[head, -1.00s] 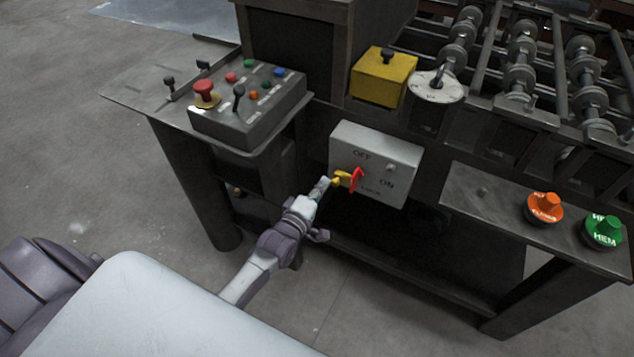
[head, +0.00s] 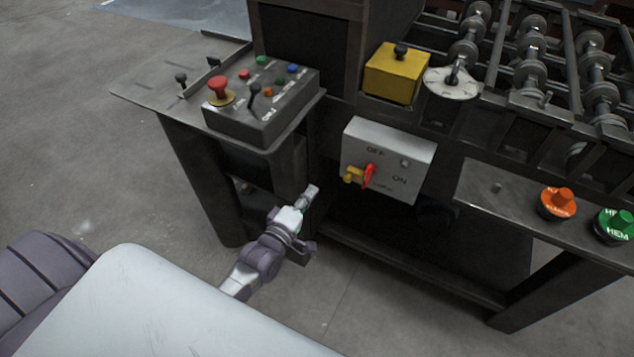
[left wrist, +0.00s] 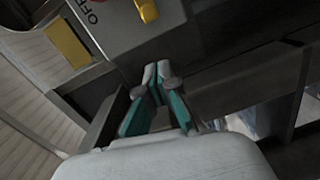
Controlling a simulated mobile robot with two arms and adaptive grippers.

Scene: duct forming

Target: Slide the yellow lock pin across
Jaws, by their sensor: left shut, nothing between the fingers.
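The yellow lock pin (head: 352,175) sits at the lower left of the white switch box (head: 410,153), against the red handle (head: 369,176). The box is marked OFF, ON and a smaller word near the pin. My left gripper (head: 312,192) is shut and empty, to the left of the pin and a little lower, apart from it. In the left wrist view the closed fingertips (left wrist: 157,72) point toward the box's lower edge, and the yellow pin (left wrist: 147,10) shows at the top edge. My right gripper is not in view.
A control box (head: 262,105) with a red mushroom button (head: 219,88) stands on the left shelf. A yellow box (head: 396,72) with a black knob is above the switch box. Orange (head: 558,203) and green (head: 614,225) knobs sit on the right shelf.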

